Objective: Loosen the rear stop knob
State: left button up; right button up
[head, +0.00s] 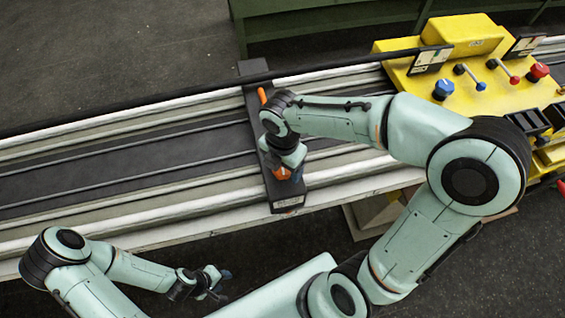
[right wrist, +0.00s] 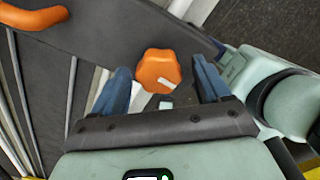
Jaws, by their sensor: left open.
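The orange lobed knob (right wrist: 158,70) sits on a dark stop bar (right wrist: 100,38) and has a white mark on its edge. It also shows in the head view (head: 282,174), partly covered by my right gripper. The stop bar (head: 288,202) lies across the rails. My right gripper (right wrist: 162,78) is open, with one blue finger on each side of the knob and a visible gap to it on both sides. I cannot tell how deep the fingers reach. My left gripper (head: 224,281) is open and empty, in front of the rails at the lower left.
An orange handle (head: 262,96) stands on the far end of the stop bar; it also shows in the right wrist view (right wrist: 32,16). A long black rod (head: 180,97) runs above the rails. A yellow control panel (head: 460,85) with knobs and levers is at the upper right.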

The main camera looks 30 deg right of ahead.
pick_arm(q)
jog(key=shift+w+r+p, duration=0.8)
jog(key=shift+w+r, duration=0.3)
jog(key=shift+w, duration=0.05)
pick_arm(e)
notch_tip(320, 180, up, 13)
jog(key=shift+r, duration=0.2)
pick_arm(q)
jog(key=shift+s, duration=0.1)
